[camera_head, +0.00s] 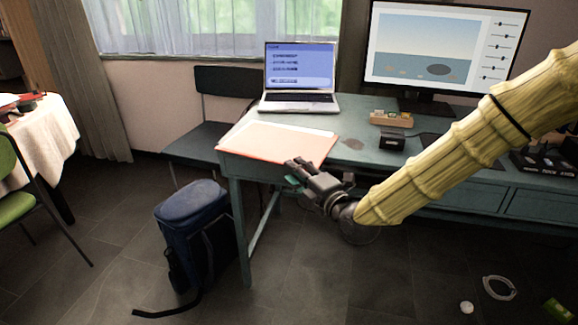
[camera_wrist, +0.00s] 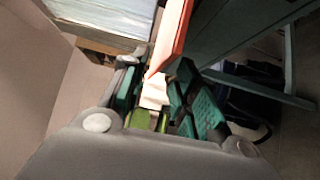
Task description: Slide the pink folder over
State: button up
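The pink folder (camera_head: 285,150) lies flat on the left end of the blue-green desk, with white paper showing along its back edge. Its front edge runs along or slightly past the desk's front edge. My gripper (camera_head: 297,174) is just off that front edge, by the folder's front right part. In the wrist view the folder (camera_wrist: 173,38) shows as a narrow orange-pink strip reaching to the gap between my fingers (camera_wrist: 160,92). The teal-padded fingers stand apart, one on each side of the gap. Contact with the folder cannot be told.
A laptop (camera_head: 299,78) stands behind the folder. A small wooden tray (camera_head: 391,118), a black box (camera_head: 391,140) and a monitor (camera_head: 440,50) are to the right. A blue backpack (camera_head: 195,235) is on the floor at the desk's left. A chair (camera_head: 225,105) stands behind.

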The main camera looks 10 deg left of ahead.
jog(key=v, duration=0.6)
jog(key=shift+s+d, duration=0.2)
jog(key=s+d+f+m+g+h, duration=0.25)
jog(key=s+d+f+m, duration=0.2)
jog(key=f, duration=0.65)
jog(key=s+d+f+m+g+h, duration=0.1)
jog(key=s+d+f+m+h, duration=0.3)
jog(key=f, duration=0.7)
jog(key=s+d+f+m+g+h, duration=0.15)
jog(key=s+d+f+m, duration=0.35)
jog(key=f, duration=0.5)
jog(key=s+d+f+m+g+h, duration=0.2)
jog(key=s+d+f+m+g, duration=0.1)
jog(key=s+d+f+m, duration=0.4)
jog(key=s+d+f+m+g+h, duration=0.1)
jog(key=s+d+f+m+g, duration=0.3)
jog(key=s, duration=0.6)
jog(key=s+d+f+m+g+h, duration=0.1)
jog(key=s+d+f+m+h, duration=0.2)
jog(key=s+d, duration=0.45)
notch_tip(320, 180, up, 26)
jog(key=y+p, duration=0.1)
jog(key=p, duration=2.6)
jog(key=shift+a+r+p, duration=0.2)
jog(key=shift+a+p, duration=0.15)
jog(key=shift+s, duration=0.1)
